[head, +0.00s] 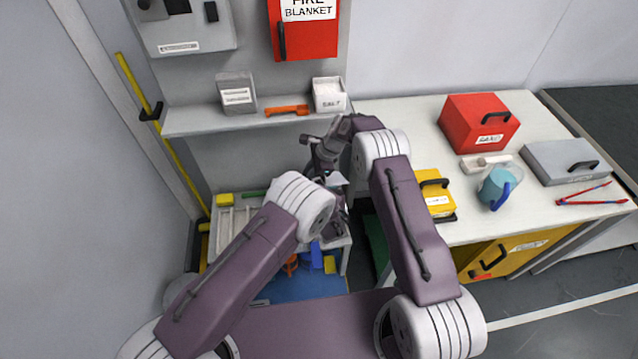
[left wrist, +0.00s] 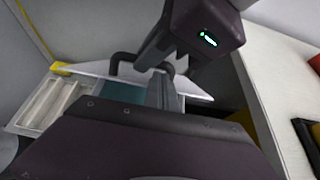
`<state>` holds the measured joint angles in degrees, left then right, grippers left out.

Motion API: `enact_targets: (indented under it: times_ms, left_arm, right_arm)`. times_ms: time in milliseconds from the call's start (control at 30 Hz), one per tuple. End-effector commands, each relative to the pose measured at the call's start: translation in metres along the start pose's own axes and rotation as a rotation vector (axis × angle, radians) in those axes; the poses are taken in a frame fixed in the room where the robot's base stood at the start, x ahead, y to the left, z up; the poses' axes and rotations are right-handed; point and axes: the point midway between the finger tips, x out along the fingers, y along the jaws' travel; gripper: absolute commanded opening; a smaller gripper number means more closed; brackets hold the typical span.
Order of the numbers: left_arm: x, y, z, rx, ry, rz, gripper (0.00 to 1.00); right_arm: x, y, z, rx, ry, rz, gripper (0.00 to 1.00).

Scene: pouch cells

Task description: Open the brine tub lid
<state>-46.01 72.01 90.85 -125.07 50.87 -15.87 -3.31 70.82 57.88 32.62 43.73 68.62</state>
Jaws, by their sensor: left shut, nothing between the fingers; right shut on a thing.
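In the left wrist view a pale lid (left wrist: 90,69) with a dark bar handle (left wrist: 114,66) lies across the middle. My right gripper (left wrist: 158,62) comes down from above and is shut on this handle. A teal surface (left wrist: 110,93) shows below the lid's near edge; I cannot tell how far the lid is raised. My left gripper (left wrist: 163,92) is shut and empty, close to the near side of the lid. In the head view my right gripper (head: 320,158) is above a small pale piece of the lid (head: 335,179). My arms hide most of the tub.
A shelf (head: 190,121) with boxes and an orange tool (head: 287,111) is behind. A pale sectioned tray (head: 228,222) lies left. The right bench (head: 400,115) holds a red case (head: 478,122), a yellow box (head: 437,190) and a blue jug (head: 493,187).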

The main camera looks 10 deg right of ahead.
Motion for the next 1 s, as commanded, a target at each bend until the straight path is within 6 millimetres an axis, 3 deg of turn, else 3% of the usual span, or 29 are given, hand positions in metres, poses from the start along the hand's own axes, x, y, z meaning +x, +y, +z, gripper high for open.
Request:
enact_targets:
  times_ms: [200, 500, 700, 900, 933, 1000]
  left_arm:
    - [0.017, 0.0, -0.001, 0.0, 0.0, 0.0, 0.0]
    - [0.017, 0.0, -0.001, 0.001, 0.001, 0.0, 0.0]
    - [0.021, 0.0, 0.014, -0.002, -0.002, 0.0, 0.0]
    - [0.021, 0.0, 0.016, -0.002, -0.007, 0.001, 0.0]
    - [0.021, 0.0, 0.016, -0.003, -0.007, 0.001, 0.0]
    - [0.021, 0.0, 0.017, -0.003, -0.009, 0.001, 0.0]
  right_arm:
    - [0.001, -0.001, -0.002, 0.001, 0.004, -0.007, 0.0]
    - [0.001, -0.001, -0.002, 0.001, 0.004, -0.007, 0.0]
    - [0.002, -0.001, -0.002, 0.001, 0.004, -0.006, 0.0]
    - [0.003, 0.001, -0.003, 0.002, 0.005, -0.001, 0.0]
    - [0.003, 0.001, -0.003, 0.002, 0.005, 0.0, 0.2]
    - [0.003, 0.002, -0.003, 0.002, 0.005, 0.002, 0.36]
